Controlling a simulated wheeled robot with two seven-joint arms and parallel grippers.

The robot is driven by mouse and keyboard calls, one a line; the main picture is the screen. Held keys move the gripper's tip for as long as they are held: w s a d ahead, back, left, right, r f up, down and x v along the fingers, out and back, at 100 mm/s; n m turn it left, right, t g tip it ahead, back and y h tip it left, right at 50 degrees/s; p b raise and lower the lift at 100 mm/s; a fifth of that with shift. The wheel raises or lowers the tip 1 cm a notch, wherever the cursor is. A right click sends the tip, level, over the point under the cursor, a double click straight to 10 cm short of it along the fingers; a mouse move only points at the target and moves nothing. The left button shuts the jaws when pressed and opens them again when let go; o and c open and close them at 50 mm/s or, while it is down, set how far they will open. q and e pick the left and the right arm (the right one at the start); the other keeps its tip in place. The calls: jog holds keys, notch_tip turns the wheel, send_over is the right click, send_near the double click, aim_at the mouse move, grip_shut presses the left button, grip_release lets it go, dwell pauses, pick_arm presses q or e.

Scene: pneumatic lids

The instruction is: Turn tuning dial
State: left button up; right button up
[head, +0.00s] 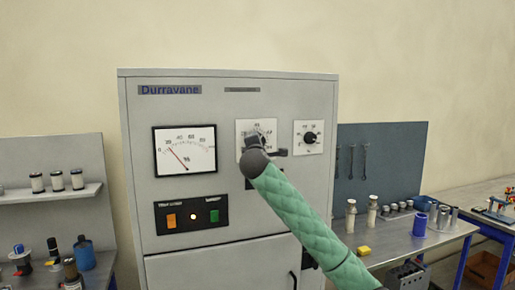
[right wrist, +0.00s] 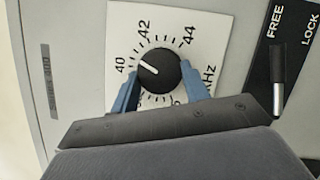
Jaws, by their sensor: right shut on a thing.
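The tuning dial is a round black knob (right wrist: 161,72) on a white scale plate (right wrist: 196,30) marked 40, 42, 44 and Hz in the right wrist view. Its white pointer line points between 40 and 42. My right gripper (right wrist: 158,92) has its blue fingertips on either side of the knob and is shut on it. In the head view my right gripper (head: 262,138) is in front of the dial's plate (head: 243,128) and hides most of the knob. My left gripper is in neither view.
A black FREE/LOCK plate with a silver-tipped lever (right wrist: 278,88) sits beside the dial. The grey cabinet (head: 225,105) also carries a needle meter (head: 185,150), a smaller knob (head: 309,138) and a switch panel (head: 191,216). A cluttered bench (head: 395,250) stands at right.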

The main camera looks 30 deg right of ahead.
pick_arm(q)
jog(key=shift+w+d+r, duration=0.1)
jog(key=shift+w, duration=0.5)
pick_arm(e)
jog(key=shift+r+m+g+y, duration=0.15)
jog(key=shift+m+g, duration=0.25)
jog(key=shift+m, duration=0.75)
jog(key=shift+m+g+y, duration=0.25)
jog(key=shift+m+g, duration=0.15)
jog(key=shift+m, duration=0.75)
jog(key=o, duration=0.9)
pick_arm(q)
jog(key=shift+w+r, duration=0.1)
pick_arm(e)
jog(key=shift+o, duration=0.4)
jog(key=shift+d, duration=0.1)
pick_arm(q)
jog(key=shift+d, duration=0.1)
pick_arm(e)
jog(key=shift+s, duration=0.1)
